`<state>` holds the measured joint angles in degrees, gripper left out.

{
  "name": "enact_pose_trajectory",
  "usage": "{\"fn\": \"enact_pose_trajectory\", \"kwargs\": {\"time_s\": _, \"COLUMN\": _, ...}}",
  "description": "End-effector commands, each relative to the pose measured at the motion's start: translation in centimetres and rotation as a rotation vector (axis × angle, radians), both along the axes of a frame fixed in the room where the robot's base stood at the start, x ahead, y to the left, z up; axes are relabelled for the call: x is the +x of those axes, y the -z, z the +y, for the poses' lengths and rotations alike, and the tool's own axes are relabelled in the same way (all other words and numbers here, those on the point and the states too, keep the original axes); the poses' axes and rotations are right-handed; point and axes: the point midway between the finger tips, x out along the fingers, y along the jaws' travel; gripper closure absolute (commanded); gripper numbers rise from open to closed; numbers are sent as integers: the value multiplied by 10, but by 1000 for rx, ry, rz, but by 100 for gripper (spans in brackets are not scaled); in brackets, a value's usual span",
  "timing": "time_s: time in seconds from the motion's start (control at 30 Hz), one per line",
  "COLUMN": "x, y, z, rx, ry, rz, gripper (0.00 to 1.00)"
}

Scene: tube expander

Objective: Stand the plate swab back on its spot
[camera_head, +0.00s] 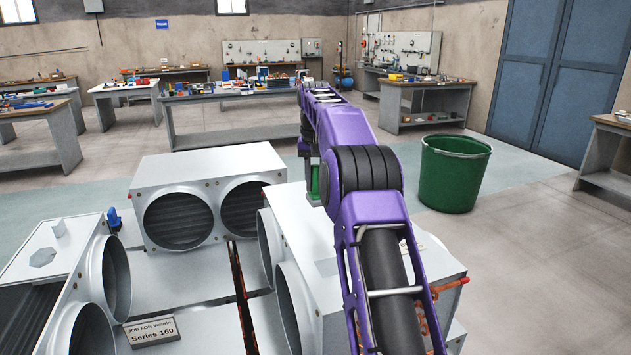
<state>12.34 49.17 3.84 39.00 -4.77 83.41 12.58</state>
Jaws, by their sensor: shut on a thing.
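My purple arm reaches forward from the bottom of the picture, and its far end hangs down beyond the middle joint. My gripper (305,149) is small and partly hidden behind my arm, above the right part of the white units. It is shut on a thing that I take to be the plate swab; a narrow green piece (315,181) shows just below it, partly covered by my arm. The fingertips are not clear, and I cannot tell whether the green piece touches the surface behind it. The swab's spot cannot be made out.
White box units with round duct openings stand at left (58,262), middle (205,168) and right (300,245). A "Series 160" sign (153,331) lies between them. A small blue item (114,219) stands at left. A green bin (452,178) stands on the floor at right.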

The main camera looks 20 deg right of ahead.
Motion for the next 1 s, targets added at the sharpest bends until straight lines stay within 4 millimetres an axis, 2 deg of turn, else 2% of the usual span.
{"fn": "enact_pose_trajectory", "kwargs": {"time_s": 0.3, "x": 0, "y": 38, "z": 0, "rx": 0, "ry": 0, "rz": 1, "gripper": 100}}
{"fn": "enact_pose_trajectory", "kwargs": {"time_s": 0.5, "x": 0, "y": 53, "z": 0, "rx": -1, "ry": 0, "rz": 0, "gripper": 100}}
{"fn": "enact_pose_trajectory", "kwargs": {"time_s": 1.0, "x": 0, "y": 57, "z": 0, "rx": 0, "ry": 1, "rz": -1, "gripper": 100}}
